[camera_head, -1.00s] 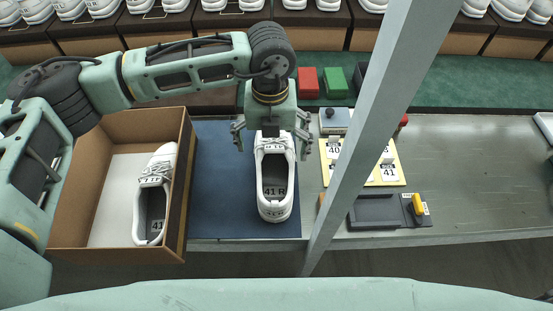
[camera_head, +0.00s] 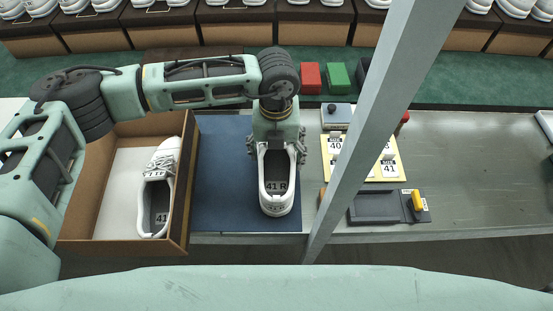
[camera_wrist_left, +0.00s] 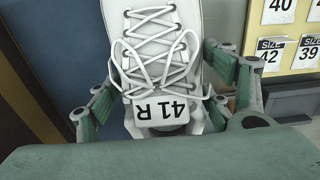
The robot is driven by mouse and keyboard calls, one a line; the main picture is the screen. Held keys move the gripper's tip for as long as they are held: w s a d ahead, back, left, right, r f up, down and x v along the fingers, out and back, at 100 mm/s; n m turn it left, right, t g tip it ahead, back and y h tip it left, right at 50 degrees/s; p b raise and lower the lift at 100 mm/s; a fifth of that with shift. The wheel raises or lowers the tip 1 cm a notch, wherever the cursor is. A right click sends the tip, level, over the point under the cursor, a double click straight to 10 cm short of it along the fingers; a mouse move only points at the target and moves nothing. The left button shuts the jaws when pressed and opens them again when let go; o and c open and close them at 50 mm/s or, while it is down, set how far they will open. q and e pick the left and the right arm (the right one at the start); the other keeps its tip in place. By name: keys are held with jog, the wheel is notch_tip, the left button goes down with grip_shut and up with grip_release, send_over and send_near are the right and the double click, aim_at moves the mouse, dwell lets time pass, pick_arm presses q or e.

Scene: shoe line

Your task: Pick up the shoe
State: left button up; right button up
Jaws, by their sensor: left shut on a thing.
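A white shoe (camera_head: 276,203) marked 41 R lies on the dark blue mat (camera_head: 222,190) with its heel toward me. My left gripper (camera_head: 277,150) is over its front part, fingers at both sides, shut on it. The left wrist view shows the shoe's laces and 41 R tongue label (camera_wrist_left: 160,108) between the fingers. The toe is hidden under the gripper in the head view. Whether the sole touches the mat cannot be told. A matching white shoe (camera_head: 158,185) lies in the open cardboard box (camera_head: 183,200) at left. My right gripper is not in view.
A grey post (camera_head: 365,120) stands just right of the shoe. Behind it are a yellow board with size tags (camera_head: 395,168) and a dark tray (camera_head: 375,207) with a yellow knob. Red (camera_head: 310,77) and green (camera_head: 339,78) blocks lie at the back. The right tabletop is clear.

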pick_arm(q)
jog(key=c, duration=0.7)
jog(key=shift+c, duration=0.2)
jog(key=shift+r, duration=0.15)
